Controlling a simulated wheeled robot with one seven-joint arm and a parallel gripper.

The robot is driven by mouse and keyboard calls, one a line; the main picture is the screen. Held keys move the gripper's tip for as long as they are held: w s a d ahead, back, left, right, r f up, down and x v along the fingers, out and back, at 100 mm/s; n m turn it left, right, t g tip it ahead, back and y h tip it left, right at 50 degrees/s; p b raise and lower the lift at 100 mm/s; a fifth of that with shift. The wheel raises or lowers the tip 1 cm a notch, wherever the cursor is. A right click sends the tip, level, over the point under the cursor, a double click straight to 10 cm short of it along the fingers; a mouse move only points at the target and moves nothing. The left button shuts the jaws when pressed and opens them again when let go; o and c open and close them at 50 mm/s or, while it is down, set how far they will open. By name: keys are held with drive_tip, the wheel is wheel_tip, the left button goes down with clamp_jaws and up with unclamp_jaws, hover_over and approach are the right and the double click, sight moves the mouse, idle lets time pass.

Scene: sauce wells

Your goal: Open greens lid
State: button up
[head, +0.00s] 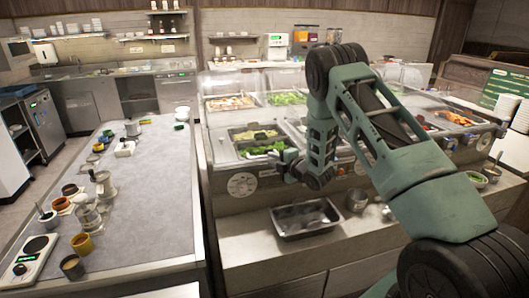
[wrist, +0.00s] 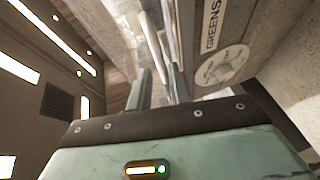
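The green well (head: 262,150) holds leafy greens at the front left of the sauce-well counter in the head view. A clear lid seems to cover the wells here, but its edges and handle are hard to make out. In the wrist view a "GREENS" label (wrist: 211,25) is on the counter's front panel, above a round sticker. My gripper (head: 282,158) is at the front edge beside the greens well. In the wrist view my gripper (wrist: 161,82) shows two fingers apart with a gap between them. Pale strips lie beyond the fingertips; I cannot tell whether they touch.
A grey worktop (head: 140,215) with cups and jars stands to the left. Other food wells lie behind and right.

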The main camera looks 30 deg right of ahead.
sight(266, 156)
drive_tip(key=p+x, duration=0.1)
drive_tip(key=x, duration=0.4)
drive_tip(key=shift+w+f+p, duration=0.1)
drive_tip(key=shift+w+p, duration=0.2)
clamp_jaws()
